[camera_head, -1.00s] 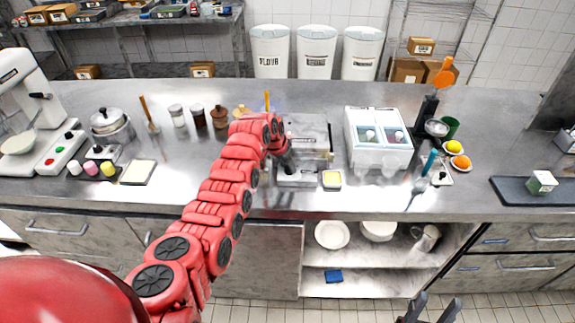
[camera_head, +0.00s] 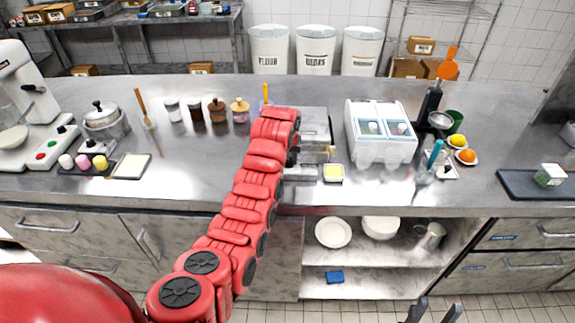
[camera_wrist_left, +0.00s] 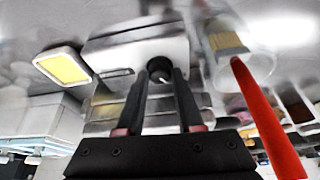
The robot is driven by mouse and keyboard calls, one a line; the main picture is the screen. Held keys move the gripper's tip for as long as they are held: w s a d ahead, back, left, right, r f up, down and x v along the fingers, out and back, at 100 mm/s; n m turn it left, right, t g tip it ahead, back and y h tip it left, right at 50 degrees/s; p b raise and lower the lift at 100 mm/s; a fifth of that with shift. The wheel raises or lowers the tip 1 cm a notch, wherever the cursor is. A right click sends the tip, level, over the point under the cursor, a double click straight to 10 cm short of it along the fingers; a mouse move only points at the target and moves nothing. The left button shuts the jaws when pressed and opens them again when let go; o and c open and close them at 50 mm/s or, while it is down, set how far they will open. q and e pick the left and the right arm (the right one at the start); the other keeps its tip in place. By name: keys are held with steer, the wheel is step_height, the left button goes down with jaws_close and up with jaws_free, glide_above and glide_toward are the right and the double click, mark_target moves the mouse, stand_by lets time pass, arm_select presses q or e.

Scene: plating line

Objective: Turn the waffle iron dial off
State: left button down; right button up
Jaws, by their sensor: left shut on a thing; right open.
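The waffle iron (camera_head: 316,122) is a grey metal box near the middle of the counter, partly hidden by my left arm in the head view. In the left wrist view its metal body (camera_wrist_left: 125,48) fills the upper middle. Its round black dial (camera_wrist_left: 159,68) sits on the front face. My left gripper (camera_wrist_left: 160,78) has its fingers on both sides of the dial and is shut on it. The dial's marks and setting cannot be read. In the head view the left fingers are hidden behind my red arm. My right gripper (camera_head: 433,311) is open and empty at the bottom edge, below the counter.
A small dish with yellow content (camera_head: 333,173) lies close in front of the waffle iron. A two-bin dispenser (camera_head: 380,135) stands to its right. Several jars (camera_head: 217,110) stand to the left.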

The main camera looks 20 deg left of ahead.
arm_select(q)
steer(key=n+y+b, duration=0.1)
steer(key=n+b, duration=0.3)
steer(key=b, duration=0.1)
steer(key=shift+w+d+f+n+g+y+b, duration=0.1)
steer(key=shift+d+f+n+g+y+b, duration=0.1)
steer(key=shift+n+g+y+b, duration=0.15)
steer(key=shift+r+n+g+b, duration=0.15)
steer(key=shift+n+g+b, duration=0.1)
steer(key=shift+n+b, duration=0.35)
steer(key=c, duration=0.6)
jaws_free()
steer(key=shift+o, duration=0.2)
